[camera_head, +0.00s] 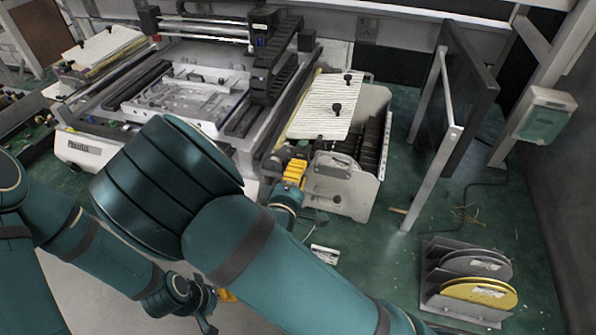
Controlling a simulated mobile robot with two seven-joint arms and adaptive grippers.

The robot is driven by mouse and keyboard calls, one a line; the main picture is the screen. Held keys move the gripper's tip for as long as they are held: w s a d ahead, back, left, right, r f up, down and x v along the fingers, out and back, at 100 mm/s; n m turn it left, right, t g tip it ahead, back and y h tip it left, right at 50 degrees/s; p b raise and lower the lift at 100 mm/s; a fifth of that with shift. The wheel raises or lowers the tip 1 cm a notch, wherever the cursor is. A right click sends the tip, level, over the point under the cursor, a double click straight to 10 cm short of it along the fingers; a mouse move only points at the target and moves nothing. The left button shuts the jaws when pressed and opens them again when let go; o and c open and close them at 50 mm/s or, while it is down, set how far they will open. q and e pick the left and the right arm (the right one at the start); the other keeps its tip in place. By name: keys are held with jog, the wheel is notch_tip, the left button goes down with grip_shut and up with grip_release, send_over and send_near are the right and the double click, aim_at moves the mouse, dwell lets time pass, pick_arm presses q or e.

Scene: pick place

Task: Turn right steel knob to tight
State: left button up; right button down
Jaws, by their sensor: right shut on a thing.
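My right gripper (294,172) has yellow fingers and is at the front right of the machine, beside a metal block (338,168). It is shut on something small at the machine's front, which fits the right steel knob. The knob itself is hidden by the fingers and is too small to make out. My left gripper (212,308) hangs low at the bottom, well away from the machine. It is partly covered by my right arm, so its opening cannot be told.
The large white and black machine (95,147) fills the upper left. A striped feeder plate (326,105) lies right of it. A black panel on a metal frame (452,100) stands further right. A rack with round reels (480,290) is at bottom right. Green floor between is mostly free.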

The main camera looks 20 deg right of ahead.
jog(key=c, duration=0.8)
grip_release()
jog(key=shift+a, duration=0.1)
jog(key=v, duration=1.2)
